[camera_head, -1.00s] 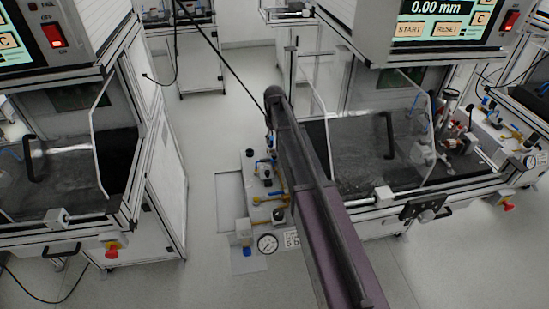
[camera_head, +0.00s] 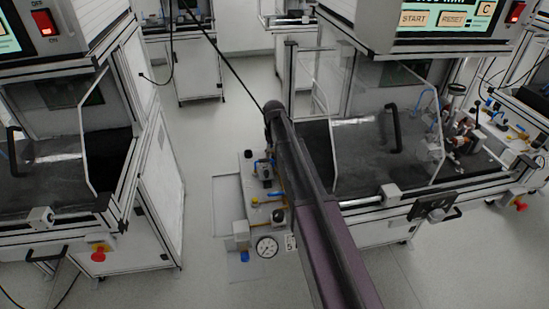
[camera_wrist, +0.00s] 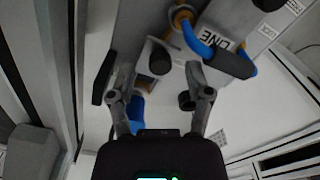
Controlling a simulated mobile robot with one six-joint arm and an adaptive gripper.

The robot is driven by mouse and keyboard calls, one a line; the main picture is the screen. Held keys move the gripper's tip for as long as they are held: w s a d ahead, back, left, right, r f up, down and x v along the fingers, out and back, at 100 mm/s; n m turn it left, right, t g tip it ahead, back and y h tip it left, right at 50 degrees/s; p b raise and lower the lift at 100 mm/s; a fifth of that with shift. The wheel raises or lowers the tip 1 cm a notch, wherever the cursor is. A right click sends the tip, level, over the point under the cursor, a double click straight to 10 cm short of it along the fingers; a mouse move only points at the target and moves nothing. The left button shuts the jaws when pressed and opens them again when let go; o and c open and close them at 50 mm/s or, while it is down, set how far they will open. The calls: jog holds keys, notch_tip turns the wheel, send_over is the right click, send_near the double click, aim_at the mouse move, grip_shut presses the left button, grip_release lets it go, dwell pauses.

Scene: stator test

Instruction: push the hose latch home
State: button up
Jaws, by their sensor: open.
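In the wrist view my gripper (camera_wrist: 152,80) is open, with its two fingers apart and nothing held between them. A pale fitting (camera_wrist: 152,48) with a brown and black port shows beyond and between the fingers. A blue hose piece (camera_wrist: 136,108) shows beside the left finger. Right of the fingers is a pale body with a blue curved part (camera_wrist: 197,40) and a black lever-like piece (camera_wrist: 232,63). I cannot tell which part is the hose latch. In the head view my arm hides my gripper.
A valve panel (camera_head: 248,200) with a round gauge (camera_head: 267,247) stands left of my arm. White test cabinets stand at the left (camera_head: 160,190) and right (camera_head: 375,235). A black cable (camera_head: 225,60) crosses above the aisle.

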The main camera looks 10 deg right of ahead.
jog(key=shift+f, duration=0.4)
grip_shut()
jog(key=shift+w, duration=1.75)
grip_release()
jog(key=shift+r, duration=0.1)
